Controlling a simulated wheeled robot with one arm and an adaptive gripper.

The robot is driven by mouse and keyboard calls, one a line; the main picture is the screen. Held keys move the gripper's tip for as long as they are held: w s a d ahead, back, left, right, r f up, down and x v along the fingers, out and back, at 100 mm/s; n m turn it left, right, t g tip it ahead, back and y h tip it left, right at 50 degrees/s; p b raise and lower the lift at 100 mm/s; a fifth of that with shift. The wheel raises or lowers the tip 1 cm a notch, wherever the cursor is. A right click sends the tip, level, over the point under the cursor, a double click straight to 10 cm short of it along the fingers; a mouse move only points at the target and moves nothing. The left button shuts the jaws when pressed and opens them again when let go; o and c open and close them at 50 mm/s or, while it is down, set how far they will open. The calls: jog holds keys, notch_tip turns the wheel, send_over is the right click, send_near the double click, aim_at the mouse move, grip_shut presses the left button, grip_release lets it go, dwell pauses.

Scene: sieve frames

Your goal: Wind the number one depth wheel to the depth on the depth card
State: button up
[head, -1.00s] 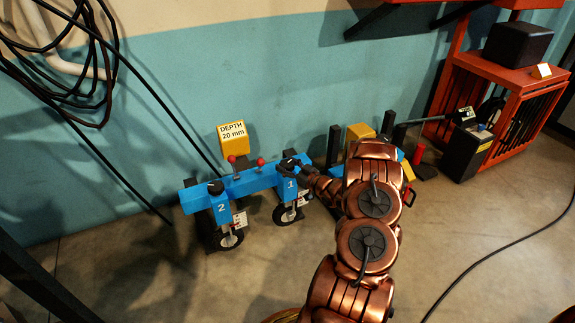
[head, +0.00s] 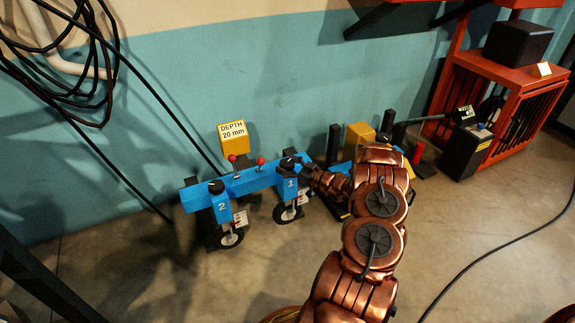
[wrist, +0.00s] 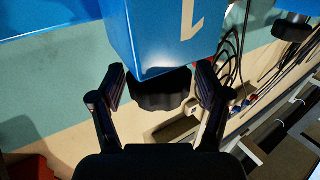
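The depth card (head: 233,130) stands on a yellow block behind the blue bar and reads "DEPTH 20 mm". Unit number one (head: 290,186) is a blue block marked 1 at the bar's right end, with a black knob (head: 288,163) on top and a small black-tyred wheel (head: 287,214) below. In the wrist view the black knob (wrist: 160,90) is below the blue block marked 1. My gripper (wrist: 161,88) is open, one finger on each side of the knob, with gaps showing. In the head view my gripper (head: 301,166) is at the knob's right.
Unit number two (head: 222,207) is at the bar's left end with its own knob and wheel. An orange cage (head: 510,100) stands at right. Open floor lies in front.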

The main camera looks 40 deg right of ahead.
jog(key=shift+o, duration=0.2)
jog(key=s+d, duration=0.2)
jog(key=s, duration=1)
jog(key=shift+w+d, duration=0.1)
jog(key=shift+d, duration=0.05)
dwell(0.4)
